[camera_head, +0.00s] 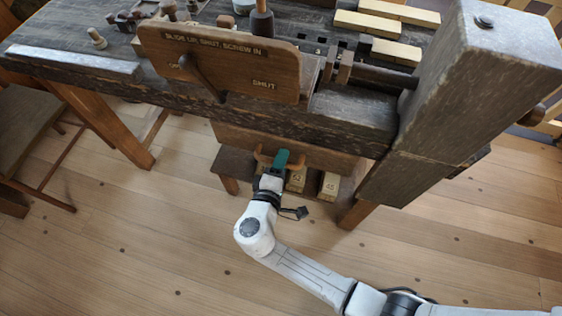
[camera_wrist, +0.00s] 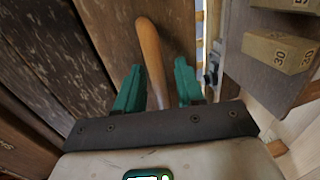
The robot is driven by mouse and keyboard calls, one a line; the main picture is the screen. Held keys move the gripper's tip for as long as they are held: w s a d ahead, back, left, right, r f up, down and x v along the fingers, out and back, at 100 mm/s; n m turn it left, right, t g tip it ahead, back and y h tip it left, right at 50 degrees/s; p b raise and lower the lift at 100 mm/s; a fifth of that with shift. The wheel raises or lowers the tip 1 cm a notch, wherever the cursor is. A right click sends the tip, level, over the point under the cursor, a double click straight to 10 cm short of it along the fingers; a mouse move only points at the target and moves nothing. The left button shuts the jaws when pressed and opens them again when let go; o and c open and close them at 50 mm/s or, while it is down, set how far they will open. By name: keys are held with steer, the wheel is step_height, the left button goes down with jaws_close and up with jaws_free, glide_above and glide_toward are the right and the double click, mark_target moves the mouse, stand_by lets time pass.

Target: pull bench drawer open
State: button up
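The bench drawer (camera_head: 335,161) shows as a brown wooden front under the bench top, below the vise. Its wooden handle (camera_head: 262,158) is partly hidden by my gripper in the head view. My gripper (camera_head: 281,161) is at the handle, with green fingers. In the wrist view the two green fingers (camera_wrist: 159,88) stand apart, open, with the rounded wooden handle (camera_wrist: 150,50) between them. The handle lies nearer the left finger, and a gap shows on its right. I cannot tell whether the left finger touches it.
A thick grey post (camera_head: 475,80) stands to the right. Numbered blocks (camera_head: 329,186) sit on a low shelf below; one shows in the wrist view (camera_wrist: 280,52). The floor in front is clear.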

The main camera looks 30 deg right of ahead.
jaws_close()
stand_by(0.4)
